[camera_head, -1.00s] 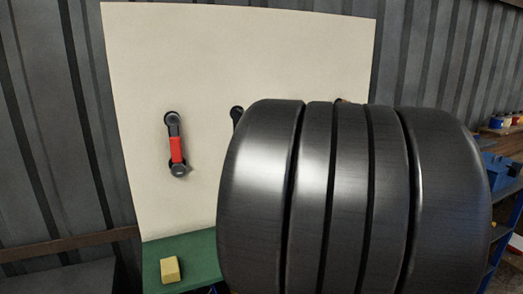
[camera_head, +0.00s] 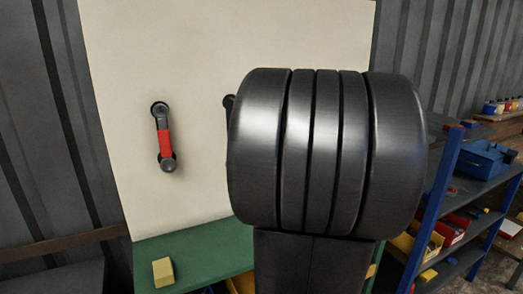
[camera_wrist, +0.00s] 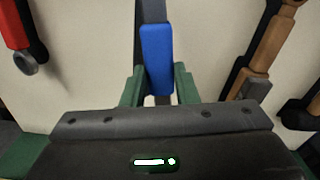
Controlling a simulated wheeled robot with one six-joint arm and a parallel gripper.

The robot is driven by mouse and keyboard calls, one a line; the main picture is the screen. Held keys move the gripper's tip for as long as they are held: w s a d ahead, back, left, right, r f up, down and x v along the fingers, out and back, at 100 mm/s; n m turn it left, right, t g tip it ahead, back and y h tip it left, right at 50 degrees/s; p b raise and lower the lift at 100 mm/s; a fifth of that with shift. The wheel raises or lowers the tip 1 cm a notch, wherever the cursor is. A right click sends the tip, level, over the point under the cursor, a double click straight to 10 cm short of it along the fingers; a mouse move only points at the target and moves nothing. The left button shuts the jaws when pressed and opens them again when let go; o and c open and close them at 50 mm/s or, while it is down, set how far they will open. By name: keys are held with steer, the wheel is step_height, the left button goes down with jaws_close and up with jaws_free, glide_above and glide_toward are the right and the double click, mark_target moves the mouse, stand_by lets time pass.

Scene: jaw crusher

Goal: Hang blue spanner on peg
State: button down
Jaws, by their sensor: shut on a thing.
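In the wrist view my gripper (camera_wrist: 160,92) has its green fingers shut on the blue spanner (camera_wrist: 156,55), around the lower part of its blue grip. The spanner points up the picture in front of the pale board, and its upper end is cut off by the frame edge. In the head view my arm hides the gripper and the blue spanner. A dark peg (camera_head: 229,102) on the board shows in part beside my arm. I cannot tell whether the spanner touches a peg.
A red-handled spanner (camera_head: 164,138) hangs on the pale board (camera_head: 200,55) at left. Brown-handled tools (camera_wrist: 255,62) are close at right in the wrist view. A green bench (camera_head: 195,250) holds a yellow block (camera_head: 163,272). Blue shelving (camera_head: 440,190) with bins stands at right.

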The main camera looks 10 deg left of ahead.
steer(key=f+b+x, duration=0.1)
steer(key=x, duration=0.6)
steer(key=shift+f+b, duration=0.3)
stand_by(0.4)
stand_by(0.6)
steer(key=c, duration=1.1)
jaws_free()
steer(key=shift+o, duration=0.2)
steer(key=b+v, duration=0.2)
steer(key=v, duration=1.1)
steer(key=shift+s+d, duration=0.3)
